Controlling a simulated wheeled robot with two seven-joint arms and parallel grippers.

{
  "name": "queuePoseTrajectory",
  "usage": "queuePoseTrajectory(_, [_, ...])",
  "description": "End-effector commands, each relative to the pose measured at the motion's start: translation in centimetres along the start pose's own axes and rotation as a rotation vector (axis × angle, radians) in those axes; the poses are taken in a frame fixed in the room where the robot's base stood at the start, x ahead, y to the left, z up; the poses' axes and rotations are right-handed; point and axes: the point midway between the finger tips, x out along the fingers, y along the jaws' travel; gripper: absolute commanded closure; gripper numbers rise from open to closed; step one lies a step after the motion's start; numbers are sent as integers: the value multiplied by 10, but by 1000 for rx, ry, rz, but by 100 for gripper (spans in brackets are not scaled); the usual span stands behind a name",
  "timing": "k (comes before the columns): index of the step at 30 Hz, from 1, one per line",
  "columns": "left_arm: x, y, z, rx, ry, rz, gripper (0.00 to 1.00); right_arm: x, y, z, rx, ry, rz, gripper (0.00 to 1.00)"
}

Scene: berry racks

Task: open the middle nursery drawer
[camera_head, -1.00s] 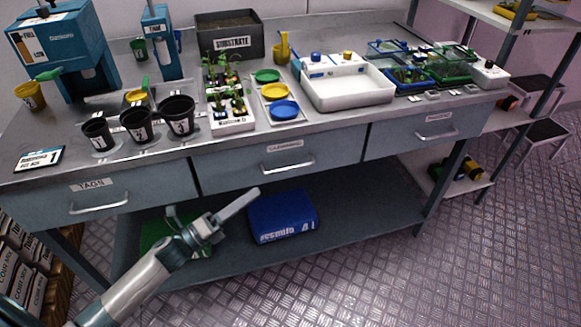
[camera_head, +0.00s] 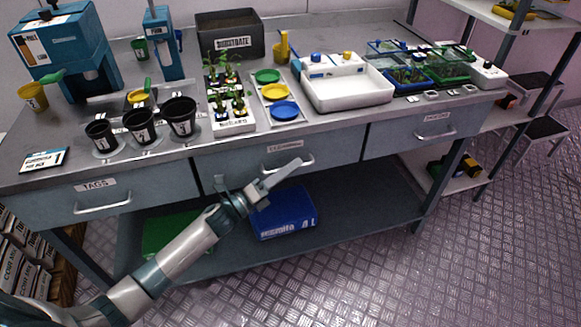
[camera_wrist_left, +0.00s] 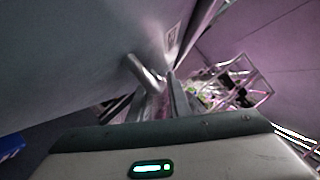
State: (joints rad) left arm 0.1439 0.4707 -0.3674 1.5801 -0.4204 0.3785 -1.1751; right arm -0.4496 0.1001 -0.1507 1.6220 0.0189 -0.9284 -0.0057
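The middle drawer (camera_head: 235,171) is a grey front under the bench top with a label above its silver bar handle (camera_head: 305,161). It looks shut, flush with its neighbours. My left gripper (camera_head: 276,174) is in front of this drawer, at the handle, and covers part of it. In the left wrist view, the handle (camera_wrist_left: 143,73) stands out from the drawer front close ahead of the fingers (camera_wrist_left: 152,100). The fingers are apart, with the handle's near end seen between them; I cannot tell whether they touch it. My right gripper is not in view.
The TAGS drawer (camera_head: 60,205) is at the left and another drawer (camera_head: 385,142) at the right, both shut. A blue bag (camera_head: 285,215) lies on the lower shelf (camera_head: 355,210). Pots, seedling trays and a white basin (camera_head: 350,92) stand on the bench top.

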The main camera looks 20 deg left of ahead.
Motion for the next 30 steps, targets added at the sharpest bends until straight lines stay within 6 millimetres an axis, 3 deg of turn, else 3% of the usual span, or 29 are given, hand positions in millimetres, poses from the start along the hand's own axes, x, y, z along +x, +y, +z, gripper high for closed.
queuePoseTrajectory(7, [0, 0, 0, 0, 0, 0, 83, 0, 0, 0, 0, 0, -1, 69])
queuePoseTrajectory(10, [0, 0, 0, 0, 0, -1, 100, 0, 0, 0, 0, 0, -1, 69])
queuePoseTrajectory(22, [-2, -5, -6, -1, 0, -1, 100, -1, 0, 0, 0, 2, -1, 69])
queuePoseTrajectory(30, [-14, -26, -33, -4, 0, -1, 100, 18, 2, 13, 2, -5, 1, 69])
